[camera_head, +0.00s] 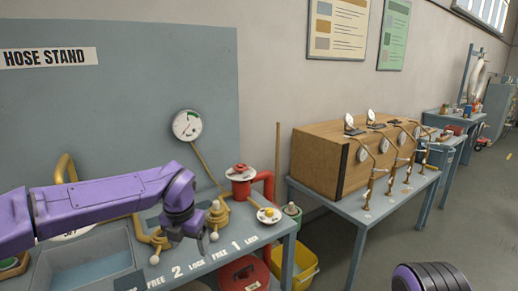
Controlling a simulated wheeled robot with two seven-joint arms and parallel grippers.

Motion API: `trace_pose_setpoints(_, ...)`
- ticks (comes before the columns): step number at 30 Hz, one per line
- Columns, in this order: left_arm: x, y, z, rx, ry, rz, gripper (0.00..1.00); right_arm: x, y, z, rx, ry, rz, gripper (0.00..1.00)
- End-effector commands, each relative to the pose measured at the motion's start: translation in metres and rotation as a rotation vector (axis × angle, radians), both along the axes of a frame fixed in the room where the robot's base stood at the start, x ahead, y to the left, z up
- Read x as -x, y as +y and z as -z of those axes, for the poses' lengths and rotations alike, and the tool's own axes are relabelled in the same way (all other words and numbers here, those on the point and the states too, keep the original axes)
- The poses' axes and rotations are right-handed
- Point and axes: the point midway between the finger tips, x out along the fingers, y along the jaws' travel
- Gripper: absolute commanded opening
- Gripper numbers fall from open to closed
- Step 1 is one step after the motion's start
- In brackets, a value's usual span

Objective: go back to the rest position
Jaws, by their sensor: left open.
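My left arm comes in from the left, and my left gripper (188,239) points down over the front of the grey bench (215,259). The gripper is open and small in view, and I see nothing held in it. It is close to a yellow brass fitting (218,216) with pale knobs, and I cannot tell whether they touch. Labels with 2, 1, FREE and LOCK run along the bench front. A dark, purple-ringed part of my right arm shows at the bottom right; my right gripper is out of view.
A wooden cabinet (335,160) with brass pipes stands on another table. Open floor (460,225) lies at the right.

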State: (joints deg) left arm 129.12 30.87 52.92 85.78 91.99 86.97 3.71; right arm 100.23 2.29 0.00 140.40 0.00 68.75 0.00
Motion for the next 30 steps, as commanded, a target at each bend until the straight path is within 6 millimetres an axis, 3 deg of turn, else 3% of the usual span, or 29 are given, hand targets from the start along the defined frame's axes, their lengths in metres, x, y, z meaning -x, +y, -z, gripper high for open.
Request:
trace_pose_setpoints(6,-0.008,0.012,0.016,-0.150,-0.087,0.111,0.75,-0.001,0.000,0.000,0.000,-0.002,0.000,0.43)
trace_pose_setpoints(11,-0.008,0.026,0.045,-0.334,-0.139,0.251,0.75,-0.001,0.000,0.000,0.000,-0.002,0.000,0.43)
trace_pose_setpoints(16,0.006,0.042,0.108,-0.602,-0.158,0.534,0.75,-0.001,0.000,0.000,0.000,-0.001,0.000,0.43)
trace_pose_setpoints(19,0.029,0.048,0.157,-0.757,-0.142,0.785,0.75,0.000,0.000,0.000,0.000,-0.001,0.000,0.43)
trace_pose_setpoints(23,0.088,0.055,0.233,-0.903,-0.088,1.219,0.75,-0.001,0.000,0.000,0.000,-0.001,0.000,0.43)
trace_pose_setpoints(27,0.190,0.069,0.305,-0.902,0.009,1.731,0.75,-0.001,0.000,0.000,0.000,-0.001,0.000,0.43)
trace_pose_setpoints(30,0.266,0.086,0.332,-0.817,0.090,2.007,0.75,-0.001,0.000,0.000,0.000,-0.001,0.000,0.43)
